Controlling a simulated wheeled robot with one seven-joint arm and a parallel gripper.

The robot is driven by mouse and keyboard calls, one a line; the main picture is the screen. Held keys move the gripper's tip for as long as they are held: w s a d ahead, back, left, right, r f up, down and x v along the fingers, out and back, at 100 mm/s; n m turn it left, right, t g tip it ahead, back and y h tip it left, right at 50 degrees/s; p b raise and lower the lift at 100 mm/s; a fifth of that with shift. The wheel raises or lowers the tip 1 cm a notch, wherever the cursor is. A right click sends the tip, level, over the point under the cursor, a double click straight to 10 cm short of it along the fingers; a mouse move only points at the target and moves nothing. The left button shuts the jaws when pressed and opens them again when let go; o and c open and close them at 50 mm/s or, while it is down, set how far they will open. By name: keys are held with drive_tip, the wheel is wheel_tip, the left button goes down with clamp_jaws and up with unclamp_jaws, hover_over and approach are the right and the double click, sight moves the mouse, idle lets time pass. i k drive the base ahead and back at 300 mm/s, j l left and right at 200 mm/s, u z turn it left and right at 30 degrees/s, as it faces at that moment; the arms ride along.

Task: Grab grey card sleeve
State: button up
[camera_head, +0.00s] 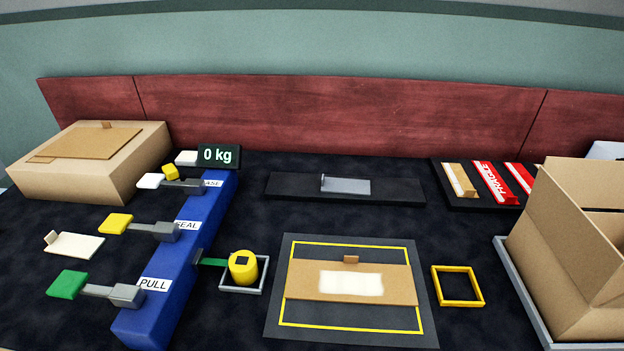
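A small grey flat piece (350,187), which looks like the grey card sleeve, lies on a long black tray (292,187) at the back middle of the table. A thin upright tab shows at its left end. Its top is bare and nothing touches it from above. My gripper is not in view.
A blue block (160,290) with green, yellow and white levers and a "0 kg" display (219,156) stands at left. A cardboard piece (390,284) lies on a yellow-outlined mat (350,332) in front. An open box (570,250) stands right; a closed box (90,165) stands left.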

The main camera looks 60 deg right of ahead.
sight(361, 187)
drive_tip(key=k+l+u, duration=0.15)
drive_tip(key=k+l, duration=0.15)
drive_tip(key=k, duration=0.15)
drive_tip(key=k+l+u, duration=0.15)
drive_tip(key=k, duration=0.3)
drive_tip(key=k+l+u, duration=0.2)
drive_tip(key=k, duration=0.25)
